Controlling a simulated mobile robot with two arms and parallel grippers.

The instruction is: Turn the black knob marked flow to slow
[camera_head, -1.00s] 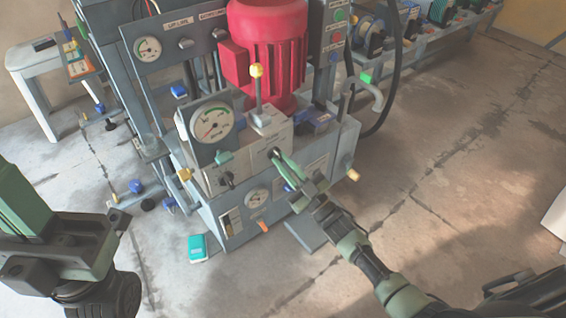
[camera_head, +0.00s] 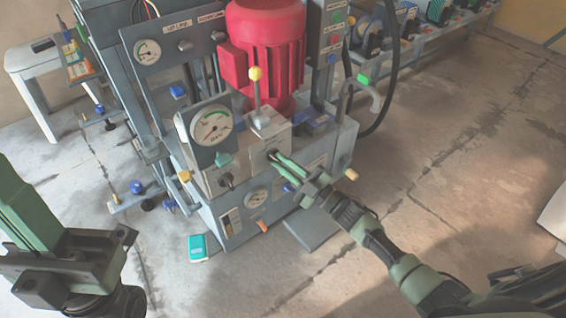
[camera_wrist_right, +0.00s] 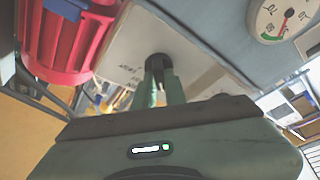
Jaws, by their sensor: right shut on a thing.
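A black knob (camera_wrist_right: 158,62) sits on the pale front block of the press, with small print beside it that I cannot read. My right gripper (camera_head: 276,158) is shut on this knob, its green fingers on either side of it. In the right wrist view the fingertips (camera_wrist_right: 160,80) cover part of the knob, so its pointer is hidden. A second black knob (camera_head: 227,181) sits lower left on the same block, free of any gripper. My left gripper (camera_head: 120,240) is at the lower left, away from the press; its jaw opening is unclear.
A large dial gauge (camera_head: 212,125) and a yellow-topped lever (camera_head: 256,88) stand close to the right gripper. The red motor (camera_head: 265,50) is behind. A teal box (camera_head: 198,248) lies on the floor in front. The floor at right is open.

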